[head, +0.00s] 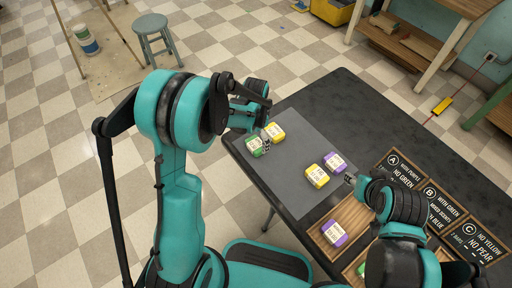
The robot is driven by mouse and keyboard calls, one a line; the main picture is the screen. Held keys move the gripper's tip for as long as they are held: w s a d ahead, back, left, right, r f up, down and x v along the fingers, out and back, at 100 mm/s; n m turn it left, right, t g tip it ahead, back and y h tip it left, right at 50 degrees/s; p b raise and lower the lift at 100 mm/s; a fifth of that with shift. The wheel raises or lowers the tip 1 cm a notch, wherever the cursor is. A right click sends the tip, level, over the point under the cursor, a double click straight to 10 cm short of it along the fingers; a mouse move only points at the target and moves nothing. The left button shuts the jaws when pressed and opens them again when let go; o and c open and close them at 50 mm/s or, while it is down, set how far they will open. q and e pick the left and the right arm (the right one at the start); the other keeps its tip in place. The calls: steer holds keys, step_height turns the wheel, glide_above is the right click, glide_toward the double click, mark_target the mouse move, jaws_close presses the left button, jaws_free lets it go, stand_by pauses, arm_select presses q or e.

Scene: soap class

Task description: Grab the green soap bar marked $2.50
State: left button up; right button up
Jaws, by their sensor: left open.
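A green soap bar (254,147) with a pale label lies near the far left of the grey mat (308,143). Its label is too small to read as a price. My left gripper (264,139) is open, right at the green bar, its dark fingertips partly over it; whether they touch it I cannot tell. A yellow bar (274,132) sits close beside it. My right gripper (352,180) is at the mat's right edge, near a purple bar (335,161); its jaws are too small to judge. Another green piece (361,269) is mostly hidden by my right arm.
A second yellow bar (317,176) lies on the mat. A purple bar (334,232) lies in a wooden tray (350,212) at the front. Black signs A (401,172), B (437,203) and C (475,240) line the right side. The dark table's far part (345,95) is clear.

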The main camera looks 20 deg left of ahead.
mark_target(256, 146)
arm_select(q)
step_height(256, 146, down, 3)
steer(key=shift+r+b, duration=0.2)
steer(key=shift+b, duration=0.1)
steer(key=c, duration=1.3)
steer(key=shift+r, duration=0.1)
